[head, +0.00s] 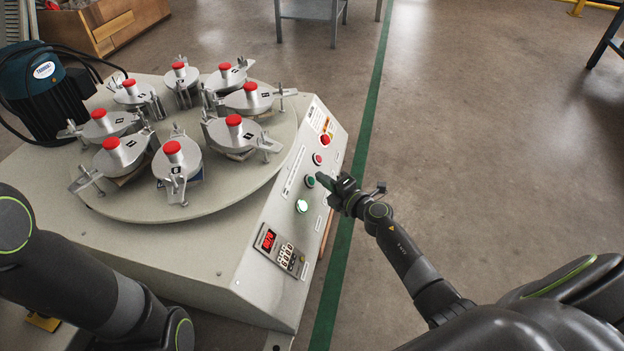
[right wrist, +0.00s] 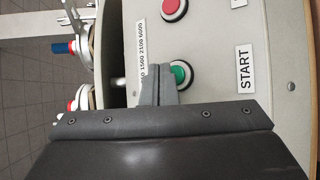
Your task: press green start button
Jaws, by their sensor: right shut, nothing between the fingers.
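The green start button (head: 310,181) sits on the sloped control panel of the tile testing machine. In the right wrist view the green button (right wrist: 182,72) shows beside the START label (right wrist: 243,68). My right gripper (head: 321,178) is shut and empty, with its tips just right of the green button in the head view. In the right wrist view the shut fingers (right wrist: 158,86) overlap the button's left edge. I cannot tell whether they touch it. My left arm is at the lower left, with its gripper out of view.
A red button (head: 317,158), a red emergency stop (head: 325,140), a pale green lamp (head: 302,206) and a red-digit display (head: 268,240) share the panel. The turntable (head: 225,200) carries several red-knobbed clamps.

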